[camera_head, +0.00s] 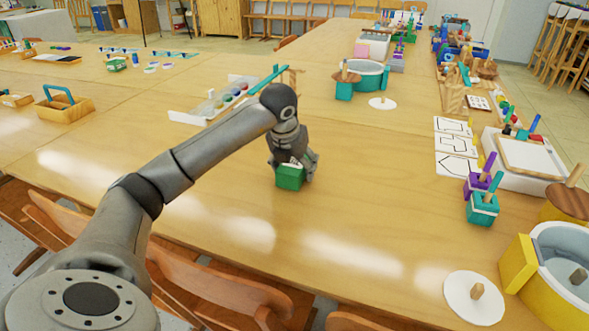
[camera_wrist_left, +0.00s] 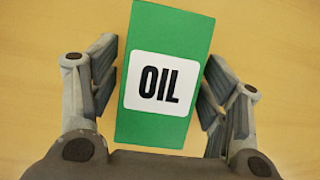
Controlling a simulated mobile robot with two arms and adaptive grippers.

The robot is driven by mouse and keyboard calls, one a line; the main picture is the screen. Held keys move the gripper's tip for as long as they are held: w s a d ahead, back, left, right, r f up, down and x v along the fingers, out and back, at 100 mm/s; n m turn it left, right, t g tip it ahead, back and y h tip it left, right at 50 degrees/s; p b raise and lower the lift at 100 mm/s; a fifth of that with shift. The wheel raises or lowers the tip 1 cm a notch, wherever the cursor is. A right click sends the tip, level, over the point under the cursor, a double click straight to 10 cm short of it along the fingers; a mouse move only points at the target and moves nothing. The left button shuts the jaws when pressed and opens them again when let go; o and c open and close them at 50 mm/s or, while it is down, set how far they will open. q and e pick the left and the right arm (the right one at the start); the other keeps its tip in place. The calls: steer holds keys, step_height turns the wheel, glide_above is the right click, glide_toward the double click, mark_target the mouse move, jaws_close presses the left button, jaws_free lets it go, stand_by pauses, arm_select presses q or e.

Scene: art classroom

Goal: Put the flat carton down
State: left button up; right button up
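The flat carton (camera_head: 289,178) is a green box with a white label, low at the table top below my left gripper in the head view. In the left wrist view the carton (camera_wrist_left: 165,45) lies between the two fingers, its "OIL" label facing the camera, slightly turned. My left gripper (camera_wrist_left: 160,95) has one finger on each side, very near the carton's sides. Narrow gaps show beside its lower part; contact farther up is unclear. Whether the carton's underside rests on the table (camera_head: 350,215) is hidden. My right gripper is not in view.
Bare table surrounds the carton. A paint tray (camera_head: 217,103) lies behind it, and a teal pot (camera_head: 368,75) farther back. Teal and purple blocks (camera_head: 483,207), a white lid (camera_head: 475,298) and a yellow-handled pot (camera_head: 552,285) stand at the right. Chairs (camera_head: 225,290) line the near edge.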

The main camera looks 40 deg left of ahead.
mark_target(294, 163)
arm_select(q)
steer(key=c, duration=0.9)
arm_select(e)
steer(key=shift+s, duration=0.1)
arm_select(q)
steer(key=shift+r, duration=0.1)
